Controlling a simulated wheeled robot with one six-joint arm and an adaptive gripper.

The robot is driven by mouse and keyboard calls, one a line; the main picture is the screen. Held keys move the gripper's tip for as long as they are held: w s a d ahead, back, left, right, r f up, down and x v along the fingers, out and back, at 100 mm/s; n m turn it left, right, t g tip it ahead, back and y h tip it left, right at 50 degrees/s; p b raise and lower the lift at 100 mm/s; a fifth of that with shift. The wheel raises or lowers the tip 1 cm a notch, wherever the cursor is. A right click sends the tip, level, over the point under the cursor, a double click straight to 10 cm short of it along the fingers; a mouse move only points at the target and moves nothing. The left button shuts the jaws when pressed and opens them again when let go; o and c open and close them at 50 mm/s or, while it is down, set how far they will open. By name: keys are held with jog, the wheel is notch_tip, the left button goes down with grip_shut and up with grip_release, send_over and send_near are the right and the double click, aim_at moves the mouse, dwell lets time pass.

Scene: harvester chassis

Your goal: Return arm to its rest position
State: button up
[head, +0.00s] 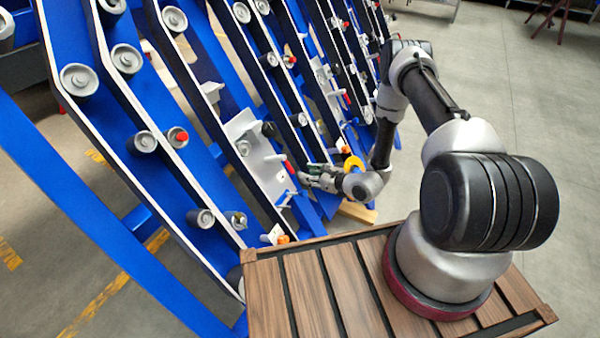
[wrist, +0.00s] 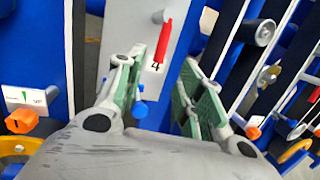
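My arm (head: 432,98) stands on the slatted wooden deck, bends over at the top and reaches down and left to the blue chassis. My gripper (head: 312,177) is close to a white plate on the chassis. In the wrist view its green-padded fingers (wrist: 163,78) are apart, with nothing held between them. A red lever (wrist: 162,40) on the white plate (wrist: 117,32) shows beyond and between the fingertips, above a label "4". I cannot tell how far it is from them. A blue knob (wrist: 140,109) shows lower between the fingers.
Blue chassis rails with grey rollers (head: 78,79) fill the left and middle. An orange knob (wrist: 22,120) and a yellow ring (head: 353,163) are near the gripper. The wooden deck (head: 300,290) is under my arm's base. Open floor (head: 520,80) lies to the right.

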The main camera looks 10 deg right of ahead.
jog(key=shift+v, duration=0.75)
